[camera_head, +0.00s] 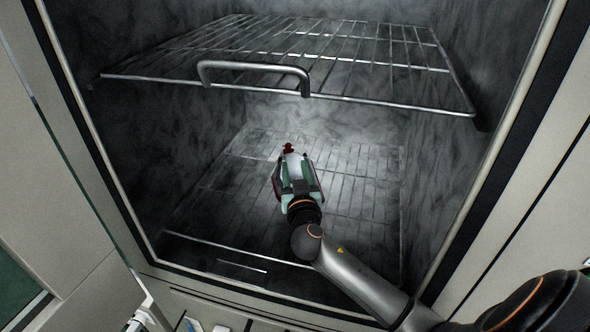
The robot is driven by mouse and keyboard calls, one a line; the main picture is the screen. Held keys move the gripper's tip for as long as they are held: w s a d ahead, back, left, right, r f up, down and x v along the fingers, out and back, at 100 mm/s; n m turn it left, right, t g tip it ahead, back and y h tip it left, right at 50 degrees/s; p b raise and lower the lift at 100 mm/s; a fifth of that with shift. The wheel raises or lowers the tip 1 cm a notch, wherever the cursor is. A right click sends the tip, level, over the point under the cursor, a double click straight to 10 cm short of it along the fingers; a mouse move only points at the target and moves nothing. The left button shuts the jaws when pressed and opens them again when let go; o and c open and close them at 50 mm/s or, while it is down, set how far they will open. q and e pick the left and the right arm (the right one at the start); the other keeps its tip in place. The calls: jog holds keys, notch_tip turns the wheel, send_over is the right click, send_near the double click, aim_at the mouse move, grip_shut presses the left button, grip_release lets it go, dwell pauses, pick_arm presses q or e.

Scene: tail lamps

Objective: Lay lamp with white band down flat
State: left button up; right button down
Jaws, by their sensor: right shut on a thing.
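The lamp (297,164) shows a pale white part between my fingers and dark red at its far tip and sides. My right gripper (298,178) is shut on it inside the chamber, over the lower wire rack. The gripper hides much of the lamp, so I cannot tell whether it touches the rack or how far it is tilted.
The lower wire rack (365,180) has bare room on both sides of the lamp. An upper wire rack (335,58) with a raised front handle (254,66) spans the chamber above. Small items (192,325) lie at the bottom edge outside the chamber.

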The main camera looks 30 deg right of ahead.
jog(key=shift+f, duration=0.2)
jog(key=shift+c, duration=2.2)
grip_release()
jog(key=shift+r, duration=0.1)
jog(key=shift+r, duration=0.1)
jog(key=b+v, duration=0.1)
jog(key=v, duration=1.1)
